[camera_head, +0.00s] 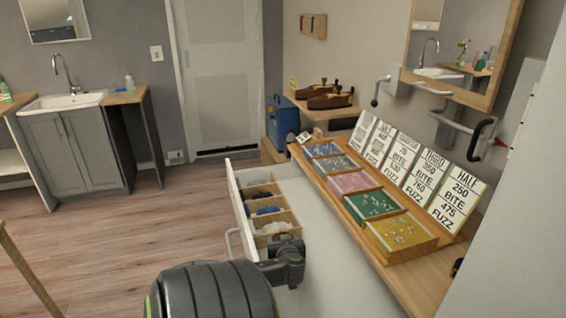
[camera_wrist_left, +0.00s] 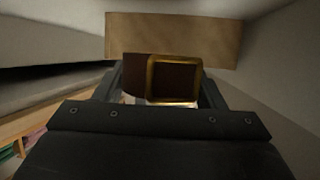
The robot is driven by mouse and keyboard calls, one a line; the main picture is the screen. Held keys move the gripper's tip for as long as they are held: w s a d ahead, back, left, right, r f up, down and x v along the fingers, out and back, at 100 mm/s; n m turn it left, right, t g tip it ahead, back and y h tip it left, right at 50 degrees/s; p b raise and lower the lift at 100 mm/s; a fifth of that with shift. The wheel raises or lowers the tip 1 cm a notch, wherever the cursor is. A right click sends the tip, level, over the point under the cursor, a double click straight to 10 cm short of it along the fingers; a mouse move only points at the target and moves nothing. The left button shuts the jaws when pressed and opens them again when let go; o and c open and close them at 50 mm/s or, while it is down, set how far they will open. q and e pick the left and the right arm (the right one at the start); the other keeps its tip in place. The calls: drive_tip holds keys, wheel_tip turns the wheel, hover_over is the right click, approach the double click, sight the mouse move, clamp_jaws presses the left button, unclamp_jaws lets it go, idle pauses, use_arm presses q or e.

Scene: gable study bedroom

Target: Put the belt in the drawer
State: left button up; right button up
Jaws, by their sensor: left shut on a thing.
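My left gripper (camera_head: 286,258) is at the near end of the open drawer (camera_head: 237,207) in the head view; its fingers are hard to make out there. In the left wrist view it is shut on the belt, a dark brown strap with a gold rectangular buckle (camera_wrist_left: 173,79). The drawer has a white front, a handle and wooden dividers. Its compartments hold dark, blue and whitish items. A tan wooden panel (camera_wrist_left: 172,38) lies beyond the belt in the wrist view. My right gripper is not in view.
A wooden counter (camera_head: 419,281) beside the drawer holds several coloured trays and price cards. Brown shoes (camera_head: 330,96) sit on a shelf behind, with a blue case (camera_head: 283,125) near it. The wood floor (camera_head: 120,245) left of the drawer is clear.

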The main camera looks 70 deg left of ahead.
use_arm(q)
drive_tip(key=o, duration=1.1)
drive_tip(key=shift+s+d+f, duration=0.1)
drive_tip(key=shift+f, duration=0.05)
drive_tip(key=shift+c, duration=0.2)
drive_tip(key=shift+r+p, duration=0.45)
drive_tip(key=shift+r, duration=0.1)
drive_tip(key=v, duration=1.2)
drive_tip(key=shift+r, duration=0.15)
